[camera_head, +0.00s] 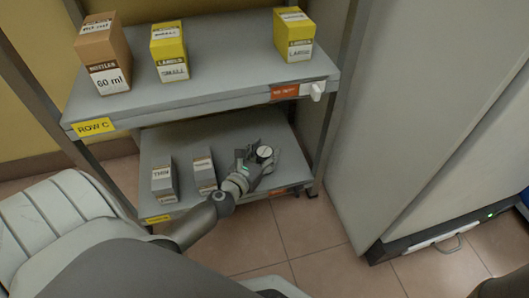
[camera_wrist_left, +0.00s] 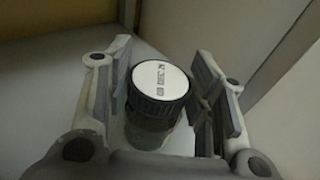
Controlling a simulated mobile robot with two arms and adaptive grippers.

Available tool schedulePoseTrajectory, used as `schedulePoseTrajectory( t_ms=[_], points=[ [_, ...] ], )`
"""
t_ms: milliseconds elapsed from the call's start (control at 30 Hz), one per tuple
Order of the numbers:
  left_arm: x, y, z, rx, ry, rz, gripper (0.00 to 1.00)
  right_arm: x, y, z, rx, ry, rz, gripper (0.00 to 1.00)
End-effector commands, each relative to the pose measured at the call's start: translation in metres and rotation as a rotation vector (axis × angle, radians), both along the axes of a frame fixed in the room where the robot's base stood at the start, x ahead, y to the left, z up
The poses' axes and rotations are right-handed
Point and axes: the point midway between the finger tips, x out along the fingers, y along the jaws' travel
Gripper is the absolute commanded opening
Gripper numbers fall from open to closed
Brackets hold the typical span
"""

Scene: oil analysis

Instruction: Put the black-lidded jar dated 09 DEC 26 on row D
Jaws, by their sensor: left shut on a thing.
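A jar with a black lid and a white round label (camera_wrist_left: 160,80) stands upright between the fingers of my left gripper (camera_wrist_left: 163,95) in the left wrist view; the print on the lid is too small to read. In the head view the jar's top (camera_head: 264,152) shows at my left gripper (camera_head: 258,160), over the right part of the lower shelf (camera_head: 225,130). The gripper is shut on the jar. Whether the jar's base touches the shelf is hidden. The lower shelf's yellow row tag (camera_head: 158,219) is too small to read. My right gripper is not in view.
Two grey boxes (camera_head: 164,178) (camera_head: 204,170) stand on the lower shelf, left of my gripper. The upper shelf, tagged ROW C (camera_head: 94,127), holds a brown box (camera_head: 104,55) and two yellow boxes (camera_head: 169,50) (camera_head: 294,35). A white cabinet (camera_head: 420,110) stands at right.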

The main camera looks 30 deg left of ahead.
Motion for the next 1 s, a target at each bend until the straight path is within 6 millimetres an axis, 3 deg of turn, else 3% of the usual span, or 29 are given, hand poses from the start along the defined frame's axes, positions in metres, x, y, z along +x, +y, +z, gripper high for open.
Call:
schedulePoseTrajectory(
  t_ms=[100,133,300,733,1000],
  points=[
    [0.0,0.0,-0.004,0.0,-0.001,0.0,0.16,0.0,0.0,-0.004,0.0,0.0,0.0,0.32],
    [0.0,0.0,-0.004,0.0,0.0,0.0,0.51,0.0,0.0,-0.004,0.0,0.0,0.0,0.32],
    [0.0,0.0,-0.003,0.0,0.0,0.0,0.71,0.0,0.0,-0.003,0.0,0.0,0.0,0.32],
    [-0.002,0.0,0.001,0.0,0.001,0.0,0.71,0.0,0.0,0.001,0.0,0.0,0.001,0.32],
    [-0.041,-0.004,0.004,-0.001,0.003,0.0,0.71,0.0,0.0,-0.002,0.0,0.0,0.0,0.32]
  ],
)
